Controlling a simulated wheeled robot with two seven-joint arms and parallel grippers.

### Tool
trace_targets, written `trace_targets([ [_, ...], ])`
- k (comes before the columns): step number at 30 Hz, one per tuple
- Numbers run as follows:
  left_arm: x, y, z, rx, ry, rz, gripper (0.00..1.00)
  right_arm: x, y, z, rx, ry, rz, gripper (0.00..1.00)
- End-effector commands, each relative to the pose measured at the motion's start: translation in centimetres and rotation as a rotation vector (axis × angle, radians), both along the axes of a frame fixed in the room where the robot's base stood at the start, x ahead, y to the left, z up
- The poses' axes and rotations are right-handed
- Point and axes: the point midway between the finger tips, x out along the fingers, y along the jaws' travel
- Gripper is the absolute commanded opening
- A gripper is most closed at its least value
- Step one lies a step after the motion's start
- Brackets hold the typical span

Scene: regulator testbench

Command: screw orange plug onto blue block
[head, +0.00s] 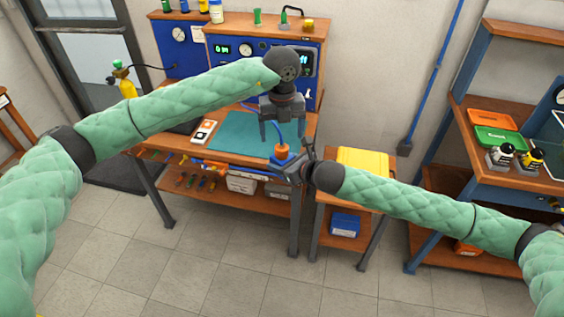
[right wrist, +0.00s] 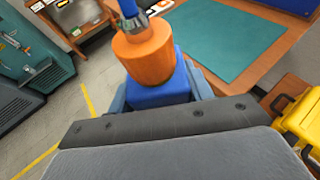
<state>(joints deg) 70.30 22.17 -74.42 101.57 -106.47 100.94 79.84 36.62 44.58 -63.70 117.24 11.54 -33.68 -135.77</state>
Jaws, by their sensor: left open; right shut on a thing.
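The orange plug (head: 282,151) sits on top of the blue block, with a blue hose rising from it. In the right wrist view the orange plug (right wrist: 145,52) looks upright on the blue block (right wrist: 158,92); I cannot tell how far it is threaded. My right gripper (head: 284,166) is shut on the blue block and holds it at the front edge of the bench; its fingers are mostly hidden in the right wrist view. My left gripper (head: 284,130) is open, pointing down just above the orange plug, apart from the block.
A teal mat (head: 237,133) lies on the wooden bench behind the grippers. A blue panel with gauges (head: 247,50) stands at the back. A yellow case (head: 362,162) rests on a low table to the right. A white and orange device (head: 204,131) lies left of the mat.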

Motion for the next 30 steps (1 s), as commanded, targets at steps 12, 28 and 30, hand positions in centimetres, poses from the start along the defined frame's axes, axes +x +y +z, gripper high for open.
trace_targets([
  [12, 0.1, 0.0, 7.8, 0.0, -0.002, -0.001, 0.83, 0.0, 0.0, 0.1, 0.001, -0.001, 0.0, 0.0],
  [28, 0.1, 0.0, 10.6, 0.001, 0.001, 0.0, 0.83, 0.0, 0.0, 0.1, 0.001, -0.001, 0.0, 0.0],
  [30, 0.1, 0.0, 10.6, 0.001, 0.001, 0.0, 0.83, 0.0, 0.0, 0.1, 0.001, -0.001, 0.0, 0.0],
])
